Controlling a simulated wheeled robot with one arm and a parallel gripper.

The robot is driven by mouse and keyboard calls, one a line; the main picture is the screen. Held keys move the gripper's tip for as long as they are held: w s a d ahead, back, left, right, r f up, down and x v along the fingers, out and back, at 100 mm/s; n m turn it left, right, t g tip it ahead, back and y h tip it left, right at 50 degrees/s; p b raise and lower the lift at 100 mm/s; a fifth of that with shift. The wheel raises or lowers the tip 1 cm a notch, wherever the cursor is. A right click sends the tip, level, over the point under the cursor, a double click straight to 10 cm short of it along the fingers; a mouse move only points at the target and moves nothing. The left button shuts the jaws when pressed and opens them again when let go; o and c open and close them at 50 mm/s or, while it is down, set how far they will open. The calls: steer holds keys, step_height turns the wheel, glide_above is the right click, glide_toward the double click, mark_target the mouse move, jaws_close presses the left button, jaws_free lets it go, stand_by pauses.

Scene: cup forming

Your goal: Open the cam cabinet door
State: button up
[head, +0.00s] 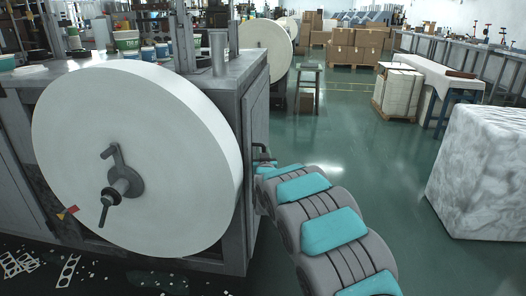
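A tall grey metal door panel (255,122), which looks like the cam cabinet door, is on the right side of the machine cabinet. I see it at a steep angle, and it looks closed, flush with the cabinet side. My arm reaches from the bottom right towards this panel. My gripper (262,158) is small and dark at the arm's far end, close beside the panel's right part. My arm partly hides it, so I cannot tell whether it touches a handle or how its fingers stand.
A large white paper roll (150,185) on a spindle covers the machine's front. Tubs and cans (127,41) stand on top. A pale wrapped block (482,170) stands at right. The green floor (385,160) between is clear; cartons (356,45) stand farther back.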

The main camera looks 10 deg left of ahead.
steer(key=shift+w, duration=0.15)
steer(key=shift+c, duration=0.3)
jaws_close()
stand_by(1.1)
